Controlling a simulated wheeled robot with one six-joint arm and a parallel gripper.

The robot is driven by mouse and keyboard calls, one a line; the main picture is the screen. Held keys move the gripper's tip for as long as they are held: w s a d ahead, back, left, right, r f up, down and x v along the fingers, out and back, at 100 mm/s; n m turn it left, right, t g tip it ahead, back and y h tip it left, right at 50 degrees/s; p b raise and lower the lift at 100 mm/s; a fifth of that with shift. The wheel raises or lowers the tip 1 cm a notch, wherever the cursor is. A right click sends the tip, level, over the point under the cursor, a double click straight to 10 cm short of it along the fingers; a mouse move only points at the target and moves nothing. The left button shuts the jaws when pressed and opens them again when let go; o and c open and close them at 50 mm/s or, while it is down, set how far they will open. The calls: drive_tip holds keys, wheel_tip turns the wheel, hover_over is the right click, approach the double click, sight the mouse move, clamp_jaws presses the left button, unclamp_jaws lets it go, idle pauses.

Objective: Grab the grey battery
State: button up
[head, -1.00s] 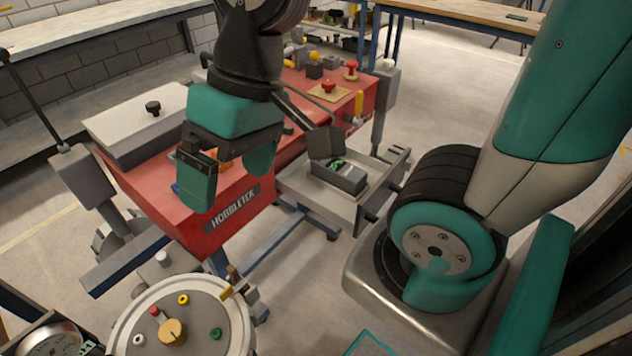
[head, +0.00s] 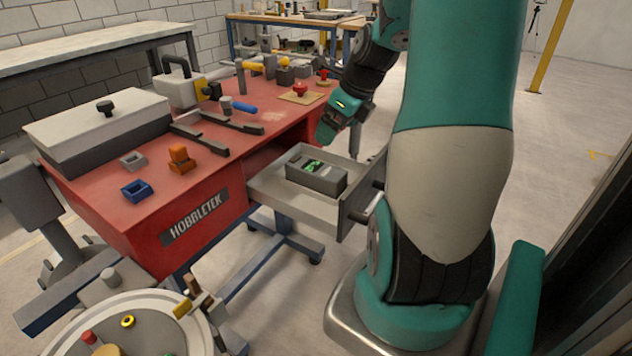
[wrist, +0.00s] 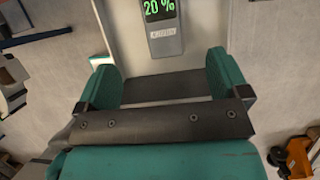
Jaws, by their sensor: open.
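The grey battery (head: 316,176) is a grey box with a dark top and a green display. It lies in the open drawer (head: 265,184) of the red workbench. In the wrist view the battery (wrist: 164,28) is at the top edge, its display reads 20 %, and its far end is cut off. My gripper (head: 326,132) is in the air above the back right of the drawer, apart from the battery. In the wrist view my gripper (wrist: 165,76) is open and empty, with the battery beyond its fingertips.
The red workbench (head: 110,210) carries a white-lidded box (head: 98,125), an orange block (head: 181,160), a blue block (head: 136,190) and dark bars. The drawer's dark front panel (head: 352,214) stands close to my arm. A round device (head: 150,315) is at the lower left.

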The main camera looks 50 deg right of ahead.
sight(316, 166)
drive_tip(key=b+x, duration=0.3)
drive_tip(key=x, duration=1.1)
drive_tip(key=shift+f, duration=0.1)
drive_tip(key=shift+d, duration=0.1)
drive_tip(key=c, duration=1.7)
